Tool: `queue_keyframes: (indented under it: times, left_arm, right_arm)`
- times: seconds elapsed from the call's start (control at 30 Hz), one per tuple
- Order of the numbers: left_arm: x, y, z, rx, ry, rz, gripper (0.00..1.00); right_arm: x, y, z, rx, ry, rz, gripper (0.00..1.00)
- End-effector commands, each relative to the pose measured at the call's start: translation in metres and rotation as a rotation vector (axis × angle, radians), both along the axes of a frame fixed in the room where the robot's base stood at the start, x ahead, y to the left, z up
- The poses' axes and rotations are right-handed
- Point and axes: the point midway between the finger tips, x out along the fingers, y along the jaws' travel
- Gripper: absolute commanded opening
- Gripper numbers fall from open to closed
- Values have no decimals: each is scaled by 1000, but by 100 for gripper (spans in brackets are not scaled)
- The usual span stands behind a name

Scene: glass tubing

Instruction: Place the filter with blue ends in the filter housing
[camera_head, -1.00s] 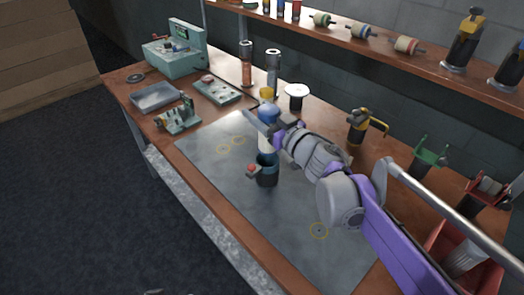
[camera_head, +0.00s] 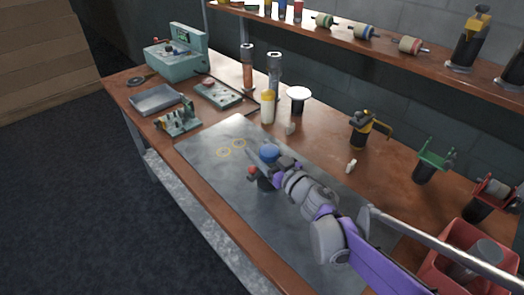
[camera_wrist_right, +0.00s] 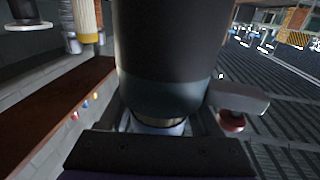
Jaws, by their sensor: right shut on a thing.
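The filter's blue upper end (camera_head: 269,152) stands at the mouth of the dark filter housing (camera_head: 265,184) on the grey mat. My right gripper (camera_head: 274,164) is shut on the filter at its top. In the right wrist view, which looks upside down, the housing (camera_wrist_right: 168,55) fills the middle as a large dark cylinder. A short blue part of the filter (camera_wrist_right: 158,128) and a metallic ring show at its mouth, close to my gripper. Most of the filter is hidden inside the housing. A lever with a red knob (camera_head: 251,169) sits beside the mouth. My left gripper is out of view.
The grey mat (camera_head: 215,170) is clear left of the housing. A red bin (camera_head: 445,262) is at the right. A shelf runs above the table.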

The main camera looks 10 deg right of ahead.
Motion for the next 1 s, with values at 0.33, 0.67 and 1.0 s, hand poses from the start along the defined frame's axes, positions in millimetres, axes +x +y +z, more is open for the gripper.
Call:
queue_keyframes:
  times: [0.33,0.67,1.0]
  left_arm:
    - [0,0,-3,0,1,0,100]
    - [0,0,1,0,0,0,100]
    - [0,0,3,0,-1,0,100]
  right_arm:
    - [0,0,-3,0,0,0,76]
    - [-6,-3,1,0,0,-2,76]
    - [-68,-36,1,0,0,-4,76]
